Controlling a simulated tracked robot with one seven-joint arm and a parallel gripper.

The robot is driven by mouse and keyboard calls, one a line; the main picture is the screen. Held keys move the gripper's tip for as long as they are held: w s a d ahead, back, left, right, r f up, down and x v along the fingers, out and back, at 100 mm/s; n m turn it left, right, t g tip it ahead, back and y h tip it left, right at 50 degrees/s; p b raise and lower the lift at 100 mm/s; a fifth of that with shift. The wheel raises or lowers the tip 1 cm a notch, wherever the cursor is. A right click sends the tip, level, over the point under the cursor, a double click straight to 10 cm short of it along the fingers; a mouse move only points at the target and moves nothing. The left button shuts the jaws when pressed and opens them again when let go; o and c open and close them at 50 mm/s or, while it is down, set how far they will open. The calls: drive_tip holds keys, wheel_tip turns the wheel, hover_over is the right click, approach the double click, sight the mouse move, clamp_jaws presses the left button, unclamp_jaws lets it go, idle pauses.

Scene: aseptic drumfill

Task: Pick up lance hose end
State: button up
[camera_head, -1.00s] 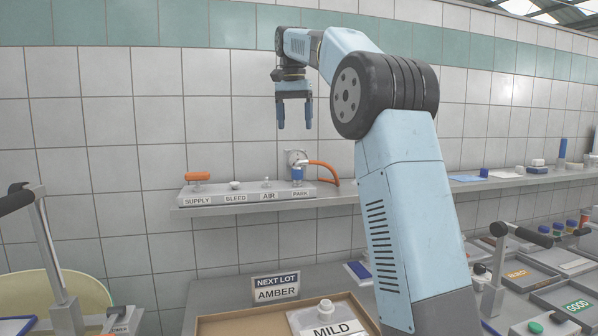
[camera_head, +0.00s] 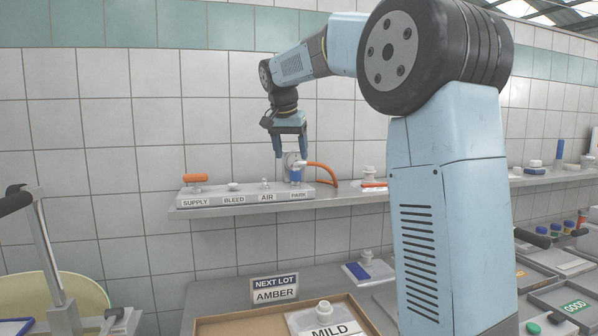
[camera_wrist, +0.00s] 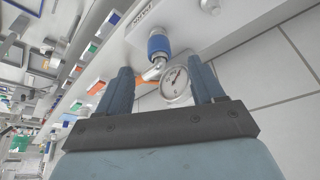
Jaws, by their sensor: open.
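The lance hose end, with a blue collar (camera_head: 296,175), stands upright at the PARK label on the shelf block. An orange hose (camera_head: 325,168) curves from its top to the right. In the wrist view the blue collar (camera_wrist: 158,44) and a silver elbow show just beyond the fingers. My gripper (camera_head: 290,154) is open and points down, just above the hose end in the head view. In the wrist view its fingers (camera_wrist: 160,68) are apart, with nothing held between them. A round gauge (camera_wrist: 175,83) shows between them; the gripper partly covers it in the head view.
The grey block (camera_head: 250,205) also carries an orange SUPPLY handle (camera_head: 195,178) and small BLEED and AIR fittings. The tiled wall is close behind the shelf (camera_head: 235,211). Below stand an AMBER sign (camera_head: 275,290) and a tray (camera_head: 235,324) holding a MILD container (camera_head: 324,320).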

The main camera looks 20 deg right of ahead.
sight(294, 167)
drive_tip(key=shift+x, duration=3.75)
drive_tip(key=shift+w+d+r, duration=0.1)
drive_tip(key=shift+d, duration=0.1)
drive_tip(key=shift+r, duration=0.1)
drive_tip(key=c, duration=1.1)
drive_tip(key=shift+a+r, duration=0.1)
